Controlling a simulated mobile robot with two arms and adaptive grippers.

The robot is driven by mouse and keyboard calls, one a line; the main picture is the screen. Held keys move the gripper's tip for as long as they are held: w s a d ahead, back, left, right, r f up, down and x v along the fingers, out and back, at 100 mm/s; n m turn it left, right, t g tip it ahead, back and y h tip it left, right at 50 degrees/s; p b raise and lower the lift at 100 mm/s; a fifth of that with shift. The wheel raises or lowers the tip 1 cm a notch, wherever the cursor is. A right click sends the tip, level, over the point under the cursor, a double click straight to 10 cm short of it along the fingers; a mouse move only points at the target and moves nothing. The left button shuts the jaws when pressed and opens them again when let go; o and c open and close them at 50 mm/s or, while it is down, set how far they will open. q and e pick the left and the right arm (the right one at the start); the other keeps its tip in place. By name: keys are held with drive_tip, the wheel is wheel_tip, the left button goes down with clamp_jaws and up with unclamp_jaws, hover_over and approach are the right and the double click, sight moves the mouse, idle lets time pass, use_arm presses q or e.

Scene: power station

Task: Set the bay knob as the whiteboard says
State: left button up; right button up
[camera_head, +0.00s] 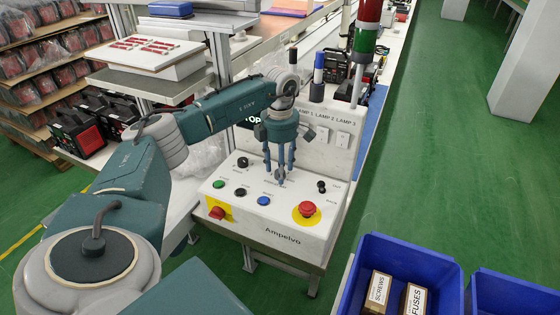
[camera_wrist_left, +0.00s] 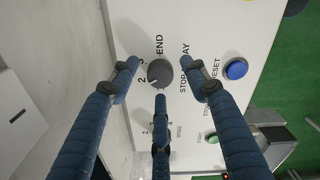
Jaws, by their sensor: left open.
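The bay knob (camera_wrist_left: 160,73) is a dark grey round dial on the white panel, seen in the left wrist view. Its white pointer mark faces left, toward the printed 2; a 3 and END are printed around it. My left gripper (camera_wrist_left: 162,88) is open, its three fingers spread around the knob with visible gaps. In the head view my left gripper (camera_head: 280,180) points down over the control box (camera_head: 275,232), and its fingers hide the knob there. I see no readable whiteboard. My right gripper is out of view.
Near the knob are a blue RESET button (camera_wrist_left: 236,68) and a green button (camera_wrist_left: 212,137). The box also bears a red mushroom button (camera_head: 307,209) and a red switch (camera_head: 217,213). A signal tower (camera_head: 364,45) stands behind; a blue bin (camera_head: 425,255) is at front right.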

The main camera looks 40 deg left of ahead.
use_arm(q)
wheel_tip(320, 180, up, 12)
drive_tip(key=shift+f, duration=0.15)
idle(0.7)
